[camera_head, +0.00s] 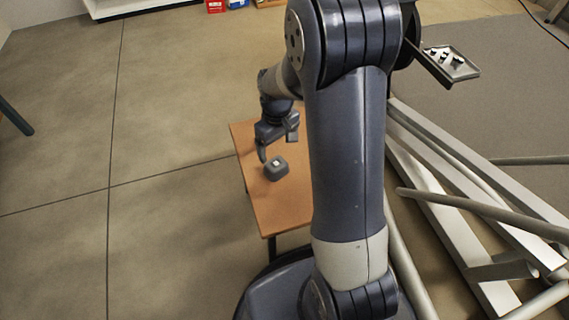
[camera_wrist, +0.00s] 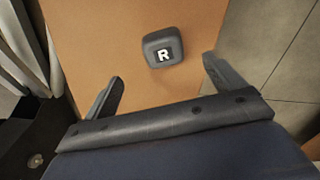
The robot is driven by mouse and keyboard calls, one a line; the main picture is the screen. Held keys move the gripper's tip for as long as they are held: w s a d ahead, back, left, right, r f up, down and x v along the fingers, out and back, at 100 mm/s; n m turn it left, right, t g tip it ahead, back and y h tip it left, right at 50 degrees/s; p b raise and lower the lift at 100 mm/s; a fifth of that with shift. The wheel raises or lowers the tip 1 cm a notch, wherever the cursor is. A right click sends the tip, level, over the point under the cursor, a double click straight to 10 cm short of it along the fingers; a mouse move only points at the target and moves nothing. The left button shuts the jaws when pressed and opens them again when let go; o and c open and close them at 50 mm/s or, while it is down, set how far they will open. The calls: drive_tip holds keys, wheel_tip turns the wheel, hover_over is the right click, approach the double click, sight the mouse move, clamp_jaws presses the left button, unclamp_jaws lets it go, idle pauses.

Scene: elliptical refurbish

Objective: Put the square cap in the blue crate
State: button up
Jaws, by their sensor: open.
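The square cap (camera_head: 276,168) is a dark grey rounded block lying on a small wooden table. In the wrist view the cap (camera_wrist: 158,41) shows a white letter R on a black patch on its top. My gripper (camera_head: 276,143) is open and empty just above and beside the cap. In the wrist view its two fingers (camera_wrist: 162,70) stand wide apart, with the cap ahead of the gap and not between them. A small blue container (camera_head: 237,4) shows at the top edge of the head view, far back on the floor; it looks like the blue crate, and its top is cut off.
The wooden table (camera_head: 281,204) is otherwise bare where visible. A red container (camera_head: 215,6) stands left of the blue one. Metal beams and pipes (camera_head: 470,205) lie in a pile at the right. A tray with small parts (camera_head: 452,64) is at the upper right.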

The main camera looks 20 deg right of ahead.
sight(276, 163)
wheel_tip(276, 163, down, 4)
drive_tip(key=shift+f+b, duration=0.2)
drive_tip(key=shift+b, duration=0.4)
drive_tip(key=shift+w+a+f+b, duration=0.1)
drive_tip(key=shift+f+b, duration=0.3)
drive_tip(key=shift+f, duration=0.5)
drive_tip(key=shift+w+a+f+b, duration=0.15)
drive_tip(key=shift+f+b, duration=0.25)
drive_tip(key=shift+f, duration=0.55)
drive_tip(key=shift+w+a+f+b, duration=0.1)
drive_tip(key=shift+f+b, duration=0.3)
drive_tip(key=shift+f, duration=0.5)
drive_tip(key=shift+c, duration=0.2)
drive_tip(key=shift+r, duration=0.1)
drive_tip(key=c, duration=1.1)
